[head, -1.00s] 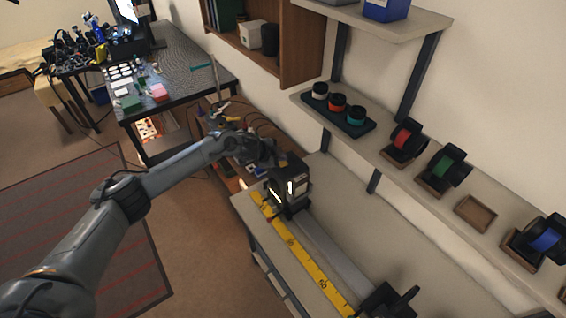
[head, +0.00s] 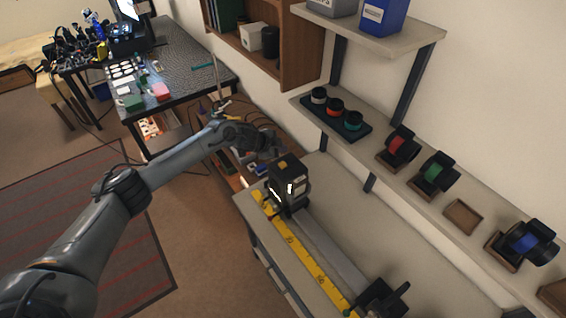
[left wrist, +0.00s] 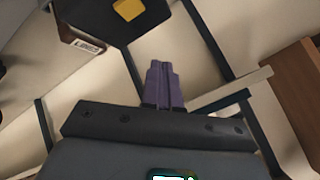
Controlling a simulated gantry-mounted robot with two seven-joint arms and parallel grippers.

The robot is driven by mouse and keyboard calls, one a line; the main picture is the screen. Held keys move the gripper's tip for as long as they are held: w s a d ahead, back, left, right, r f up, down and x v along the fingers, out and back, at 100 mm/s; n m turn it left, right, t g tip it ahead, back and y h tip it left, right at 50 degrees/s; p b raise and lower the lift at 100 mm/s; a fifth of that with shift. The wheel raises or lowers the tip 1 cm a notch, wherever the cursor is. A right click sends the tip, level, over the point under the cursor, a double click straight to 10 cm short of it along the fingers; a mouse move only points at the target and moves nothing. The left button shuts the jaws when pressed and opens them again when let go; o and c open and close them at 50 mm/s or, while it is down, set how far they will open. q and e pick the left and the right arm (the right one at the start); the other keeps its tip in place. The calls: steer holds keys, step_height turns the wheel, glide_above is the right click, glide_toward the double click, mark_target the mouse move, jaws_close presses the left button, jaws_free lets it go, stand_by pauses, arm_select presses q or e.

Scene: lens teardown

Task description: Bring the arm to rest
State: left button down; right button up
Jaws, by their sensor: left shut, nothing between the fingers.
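My left arm (head: 160,178) reaches from the lower left toward the back of the bench. My left gripper (head: 272,147) is at its far end, small and dark, in the air behind the black device on the bench. In the left wrist view the two purple-grey fingers (left wrist: 163,86) are together, with nothing between them. My right arm and gripper are not in view.
The black device (head: 288,185) stands on the bench by a yellow ruler (head: 305,258). A cluttered table (head: 190,70) stands behind. Floor left of the bench is clear.

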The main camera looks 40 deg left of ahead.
arm_select(q)
steer(key=s+d+f+p, duration=0.2)
steer(key=s+d, duration=0.4)
steer(key=d, duration=0.6)
steer(key=s+d+f+p, duration=0.25)
steer(key=s+d, duration=0.45)
steer(key=d, duration=0.5)
steer(key=s+a+r+n+g+p, duration=0.1)
steer(key=s+r+n, duration=0.3)
steer(key=s, duration=1)
steer(key=s+a+r+n+g+y+p, duration=0.1)
steer(key=s+r+n+g+p, duration=0.2)
steer(key=s, duration=1.1)
step_height(320, 180, up, 2)
steer(key=shift+s+r+n+g+y+p, duration=0.2)
steer(key=shift+s+n+g+y+p, duration=0.15)
steer(key=shift+n+g, duration=0.55)
steer(key=shift+a, duration=0.1)
